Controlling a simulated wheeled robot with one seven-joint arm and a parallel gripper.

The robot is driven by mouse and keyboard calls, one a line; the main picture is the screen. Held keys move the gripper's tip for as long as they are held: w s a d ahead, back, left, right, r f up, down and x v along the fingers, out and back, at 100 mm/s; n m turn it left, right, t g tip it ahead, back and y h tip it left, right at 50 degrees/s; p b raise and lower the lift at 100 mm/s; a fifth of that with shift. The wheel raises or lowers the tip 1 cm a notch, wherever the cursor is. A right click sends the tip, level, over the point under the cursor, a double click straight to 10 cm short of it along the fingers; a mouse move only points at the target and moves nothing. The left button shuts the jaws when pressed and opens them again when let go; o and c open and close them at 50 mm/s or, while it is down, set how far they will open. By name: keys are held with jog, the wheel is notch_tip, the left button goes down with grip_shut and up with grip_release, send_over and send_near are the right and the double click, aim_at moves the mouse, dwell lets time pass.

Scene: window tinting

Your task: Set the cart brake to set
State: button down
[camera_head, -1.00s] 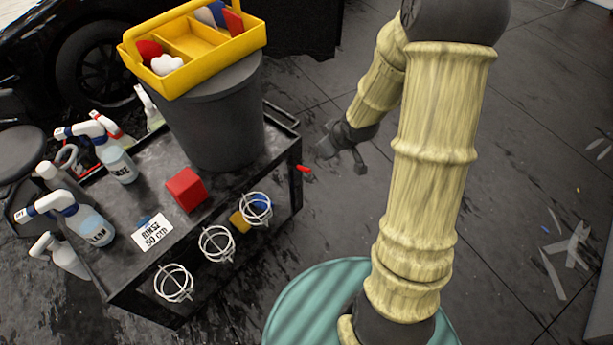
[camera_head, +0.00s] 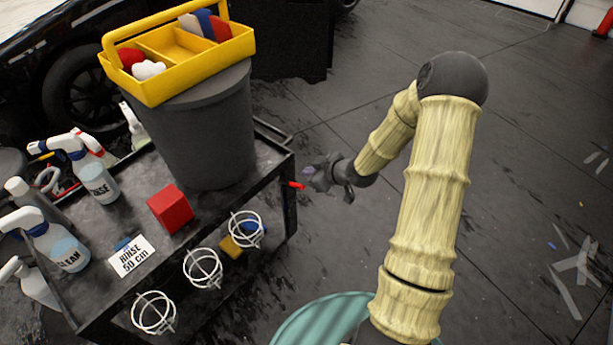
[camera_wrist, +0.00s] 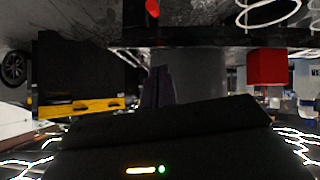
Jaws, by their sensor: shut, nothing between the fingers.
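The black cart (camera_head: 108,296) stands at the left in the head view. A small red lever (camera_head: 297,185), which looks like the brake handle, sticks out from the cart's right end, just below its top. The lever's red tip also shows at the top edge of the wrist view (camera_wrist: 152,8). My gripper (camera_head: 316,178) is just right of the lever, close to it; I cannot tell whether they touch in the head view. In the wrist view my dark fingers (camera_wrist: 158,88) are together and empty, apart from the red tip. The brake's marking cannot be read.
A grey bucket (camera_head: 205,130) with a yellow caddy (camera_head: 180,75) on it stands on the cart. A red block (camera_head: 170,208), spray bottles (camera_head: 98,178) and a rinse card (camera_head: 130,257) are there too. White wire rings (camera_head: 203,268) line the near side. Floor right of my arm is open.

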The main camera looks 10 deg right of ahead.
jog(key=b, duration=0.1)
send_over(299, 186)
jog(key=w+a, duration=0.1)
jog(key=a, duration=0.1)
notch_tip(299, 186, down, 6)
jog(key=shift+s+d+f+b, duration=0.2)
jog(key=shift+d+f, duration=0.3)
jog(key=shift+f, duration=0.3)
jog(key=shift+s+d+f+b, duration=0.1)
jog(key=shift+s+d+f, duration=0.1)
jog(key=shift+d+f, duration=0.45)
jog(key=shift+a+f, duration=0.2)
